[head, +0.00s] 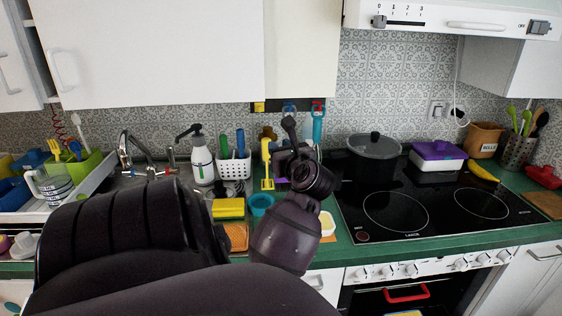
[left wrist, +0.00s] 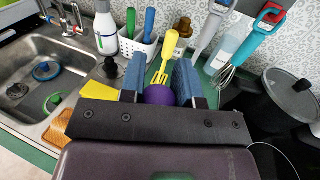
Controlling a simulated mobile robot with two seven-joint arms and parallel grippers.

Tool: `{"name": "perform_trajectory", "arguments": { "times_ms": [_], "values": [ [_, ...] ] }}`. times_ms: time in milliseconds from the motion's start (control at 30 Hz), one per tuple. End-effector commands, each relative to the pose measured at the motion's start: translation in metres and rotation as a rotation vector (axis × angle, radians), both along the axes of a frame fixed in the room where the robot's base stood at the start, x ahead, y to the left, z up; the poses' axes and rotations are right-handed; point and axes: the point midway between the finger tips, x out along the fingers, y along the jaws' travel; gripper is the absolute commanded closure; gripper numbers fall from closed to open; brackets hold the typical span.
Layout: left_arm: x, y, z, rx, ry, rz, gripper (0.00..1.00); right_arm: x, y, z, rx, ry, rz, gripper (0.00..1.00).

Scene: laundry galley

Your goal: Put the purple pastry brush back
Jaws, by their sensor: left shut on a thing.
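My left gripper (left wrist: 168,88) has its two blue pads closed on a purple thing, taken as the purple pastry brush (left wrist: 160,95). Only its rounded purple end shows between the pads; the rest is hidden. My right gripper is not in view.
A yellow utensil (head: 266,165) shows just beyond the gripper; its support is unclear. A grey utensil (left wrist: 210,32) and a turquoise whisk (head: 318,125) hang to the right. A black pot (head: 374,158) stands on the hob. A white basket (head: 234,166) and soap bottle (head: 201,160) are left.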

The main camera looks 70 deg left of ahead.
Motion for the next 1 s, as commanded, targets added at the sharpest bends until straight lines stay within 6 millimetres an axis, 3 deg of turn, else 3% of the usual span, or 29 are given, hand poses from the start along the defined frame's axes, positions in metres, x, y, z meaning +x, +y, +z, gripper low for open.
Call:
{"name": "perform_trajectory", "arguments": {
  "times_ms": [100, 400, 667, 1000],
  "values": [
    [0.0, 0.0, -0.03, -0.002, 0.007, 0.0, 1.0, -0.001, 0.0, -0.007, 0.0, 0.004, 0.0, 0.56],
    [0.0, 0.0, -0.089, -0.001, 0.005, -0.001, 1.0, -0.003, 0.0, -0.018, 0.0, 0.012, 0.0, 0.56],
    [0.0, 0.0, -0.109, 0.0, 0.002, 0.0, 1.0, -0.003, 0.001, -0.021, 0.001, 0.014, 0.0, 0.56],
    [0.0, 0.0, -0.147, 0.001, 0.002, 0.0, 1.0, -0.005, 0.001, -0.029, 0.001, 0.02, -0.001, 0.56]
  ]
}}
